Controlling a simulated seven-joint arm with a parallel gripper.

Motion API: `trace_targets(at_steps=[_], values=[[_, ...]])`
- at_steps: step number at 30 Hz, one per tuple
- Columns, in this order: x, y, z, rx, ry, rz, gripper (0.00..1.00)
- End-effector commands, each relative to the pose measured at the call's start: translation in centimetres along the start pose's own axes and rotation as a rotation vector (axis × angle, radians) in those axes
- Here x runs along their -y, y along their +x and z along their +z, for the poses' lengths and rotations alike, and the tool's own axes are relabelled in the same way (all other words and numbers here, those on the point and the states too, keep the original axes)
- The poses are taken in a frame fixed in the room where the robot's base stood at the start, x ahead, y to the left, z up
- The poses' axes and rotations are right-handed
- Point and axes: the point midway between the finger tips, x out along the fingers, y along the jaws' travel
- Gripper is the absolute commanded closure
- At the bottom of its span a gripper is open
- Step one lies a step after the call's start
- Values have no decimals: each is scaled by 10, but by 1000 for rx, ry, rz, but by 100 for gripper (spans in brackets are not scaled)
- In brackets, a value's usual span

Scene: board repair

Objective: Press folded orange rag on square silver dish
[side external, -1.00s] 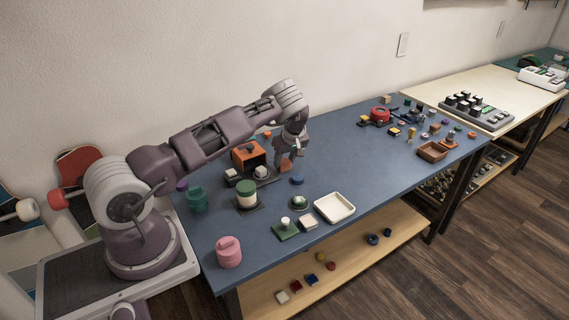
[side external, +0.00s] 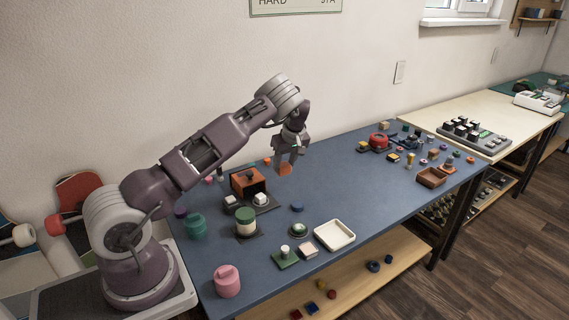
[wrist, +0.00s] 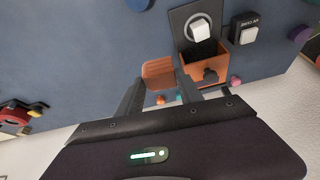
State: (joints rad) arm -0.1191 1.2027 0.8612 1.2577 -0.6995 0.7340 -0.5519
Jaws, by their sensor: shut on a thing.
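The folded orange rag (wrist: 158,73) shows as a small layered orange block between my finger tips in the wrist view. My gripper (side external: 288,158) is shut on the rag, which hangs below the fingers in the side view (side external: 285,169). They are above the blue table, to the right of an orange box. A shallow, squarish dish (side external: 347,243) lies at the table's front edge, below and to the right of my gripper. It looks pale cream; I cannot make out a clearly silver dish.
The orange box (side external: 246,179) stands on a dark board with white-topped parts. A green-lidded jar (side external: 245,222), a pink jar (side external: 228,283) and a small round dish (side external: 299,230) stand nearer the front. Several small parts and a red item (side external: 378,141) crowd the right. The middle table is clear.

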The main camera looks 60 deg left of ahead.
Motion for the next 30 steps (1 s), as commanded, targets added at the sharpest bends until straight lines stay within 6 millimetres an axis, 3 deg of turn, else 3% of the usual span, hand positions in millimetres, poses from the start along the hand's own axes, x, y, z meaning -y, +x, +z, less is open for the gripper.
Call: trace_targets(at_steps=[5, 10, 15, 18, 24, 30], values=[[-6, -15, 38, 3, -6, 5, 90], [-2, -43, 116, 6, -14, 9, 90], [24, -71, 196, 6, -10, 7, 90], [42, -82, 227, 3, -4, 3, 90], [58, -88, 250, -1, 3, 1, 90], [59, -67, 259, -1, 2, -2, 90]])
